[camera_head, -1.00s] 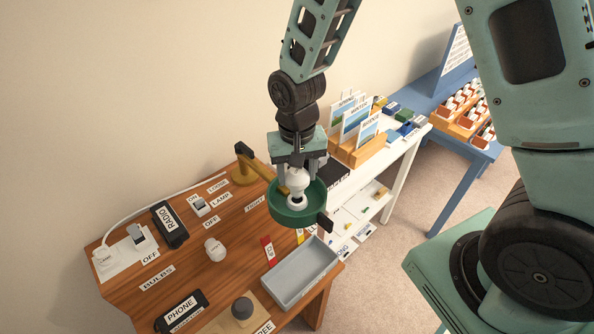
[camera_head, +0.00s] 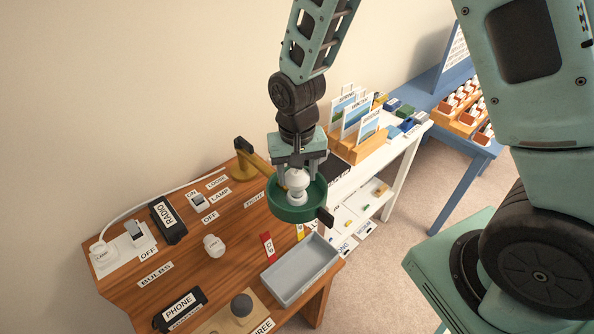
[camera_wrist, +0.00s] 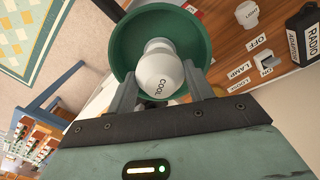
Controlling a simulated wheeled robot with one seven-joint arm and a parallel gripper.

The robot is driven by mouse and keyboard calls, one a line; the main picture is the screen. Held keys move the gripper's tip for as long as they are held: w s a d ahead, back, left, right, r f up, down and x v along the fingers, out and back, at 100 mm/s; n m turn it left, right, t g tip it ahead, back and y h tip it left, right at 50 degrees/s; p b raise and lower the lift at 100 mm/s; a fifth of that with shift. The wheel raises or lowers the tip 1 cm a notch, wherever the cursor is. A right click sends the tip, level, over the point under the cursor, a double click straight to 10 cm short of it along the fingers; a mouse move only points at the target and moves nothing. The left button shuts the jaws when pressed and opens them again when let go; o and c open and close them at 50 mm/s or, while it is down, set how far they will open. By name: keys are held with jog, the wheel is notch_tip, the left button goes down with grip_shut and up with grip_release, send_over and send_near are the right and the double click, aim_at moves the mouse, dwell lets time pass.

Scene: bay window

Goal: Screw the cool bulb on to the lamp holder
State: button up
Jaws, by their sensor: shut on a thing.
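The white bulb marked COOL (camera_wrist: 160,80) is between the two fingers of my gripper (camera_wrist: 165,98), which is shut on it. In the head view the bulb (camera_head: 297,181) is upright over the green lamp shade (camera_head: 296,211), whose open bowl surrounds it. The bulb's lower end meets a white holder (camera_head: 298,198) inside the shade; I cannot tell how deep it sits. My gripper (camera_head: 298,170) points straight down from above. The shade hangs on a brass arm (camera_head: 258,161) from a round brass base (camera_head: 242,175).
A second white bulb (camera_head: 213,245) lies on the wooden table near the BULBS label. A grey tray (camera_head: 300,271) stands at the table's right front. The lamp switch (camera_head: 199,201), radio (camera_head: 169,222) and phone (camera_head: 181,308) stand left. A card rack (camera_head: 357,145) is behind right.

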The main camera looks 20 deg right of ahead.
jog(key=shift+f, duration=0.3)
jog(key=shift+o, duration=0.9)
jog(key=o, duration=0.5)
jog(key=shift+r, duration=0.1)
notch_tip(320, 180, up, 17)
jog(key=b, duration=0.3)
jog(key=shift+r+b, duration=0.15)
jog(key=shift+b, duration=0.2)
jog(key=s+a+f+n+b, duration=0.2)
jog(key=s+f+n, duration=0.3)
jog(key=s, duration=0.5)
jog(key=s+a+f+n+b, duration=0.3)
jog(key=s+a+f+n, duration=0.1)
jog(key=s, duration=0.6)
notch_tip(320, 180, down, 2)
jog(key=shift+a+f+n+y, duration=0.15)
jog(key=shift+n+y, duration=0.15)
jog(key=shift+n, duration=0.2)
